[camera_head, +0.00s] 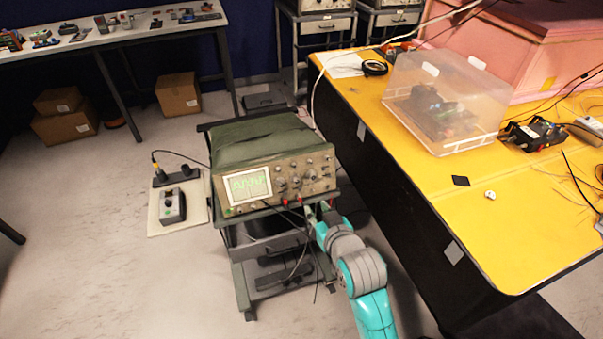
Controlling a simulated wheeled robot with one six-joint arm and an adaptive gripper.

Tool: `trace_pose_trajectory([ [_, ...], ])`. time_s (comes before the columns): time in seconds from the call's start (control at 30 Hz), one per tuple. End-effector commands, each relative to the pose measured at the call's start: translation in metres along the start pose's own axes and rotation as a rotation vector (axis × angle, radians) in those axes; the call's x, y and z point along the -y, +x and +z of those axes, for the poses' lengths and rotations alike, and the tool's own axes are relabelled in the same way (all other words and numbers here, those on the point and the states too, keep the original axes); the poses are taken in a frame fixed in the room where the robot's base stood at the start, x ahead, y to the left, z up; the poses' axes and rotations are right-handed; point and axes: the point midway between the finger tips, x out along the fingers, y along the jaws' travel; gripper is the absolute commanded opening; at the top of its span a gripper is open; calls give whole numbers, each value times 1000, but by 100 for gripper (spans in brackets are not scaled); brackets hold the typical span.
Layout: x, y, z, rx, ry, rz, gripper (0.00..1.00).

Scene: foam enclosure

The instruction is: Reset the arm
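My arm (362,275), turquoise and grey, reaches up from the bottom of the view toward the front right of an oscilloscope (305,172). My gripper (318,212) is at the lower right edge of the oscilloscope's front panel, close to its knobs and leads. It is small and partly lost among dark cables, so I cannot tell whether its fingers are open or shut, or whether they touch the panel. The oscilloscope's screen shows a green trace.
The oscilloscope stands on a dark cart (275,243) with cables hanging down. A yellow-topped table (520,230) with a clear plastic box (445,105) is close on the right. A board with a grey control box (172,206) lies at left. The floor at left is mostly clear.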

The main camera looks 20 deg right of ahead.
Motion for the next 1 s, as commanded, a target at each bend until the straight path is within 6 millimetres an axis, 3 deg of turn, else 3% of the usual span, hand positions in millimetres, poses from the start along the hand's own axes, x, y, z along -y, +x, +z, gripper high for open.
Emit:
trace_pose_trajectory([
  [0.2, 0, -2, 4, 1, 0, 0, 33],
  [0.37, 1, -18, 31, 0, 1, 1, 33],
  [0.7, 4, -94, 111, -27, 4, 3, 33],
  [1.0, 6, -176, 157, -55, 4, 5, 33],
])
